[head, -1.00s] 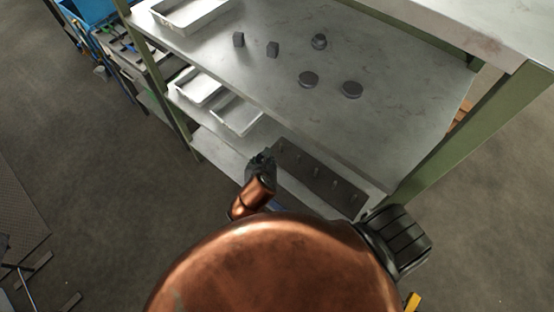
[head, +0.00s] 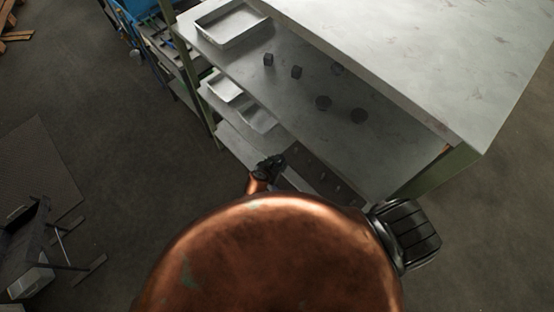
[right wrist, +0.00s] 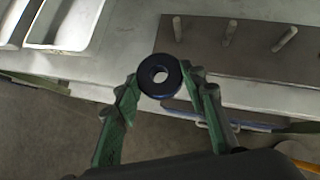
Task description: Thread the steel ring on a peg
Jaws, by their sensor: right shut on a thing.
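The steel ring (right wrist: 146,82) is a dark, thick ring with a round hole. In the right wrist view it sits between the green fingertips of my right gripper (right wrist: 160,80), which is shut on it. A brown peg board (right wrist: 250,70) with upright pegs, one of them a grey peg (right wrist: 285,40), lies on a shelf beyond the ring. The ring appears apart from the pegs in the picture. In the head view my right gripper (head: 270,165) is small beside the board (head: 345,192), and the ring cannot be made out. My left gripper is not seen.
A steel shelf unit has a top (head: 400,65) overhanging the shelves. Small dark blocks (head: 268,60) and round discs (head: 323,102) lie on the middle shelf. A white tray (head: 232,24) stands at its left end, with more trays (head: 225,87) below.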

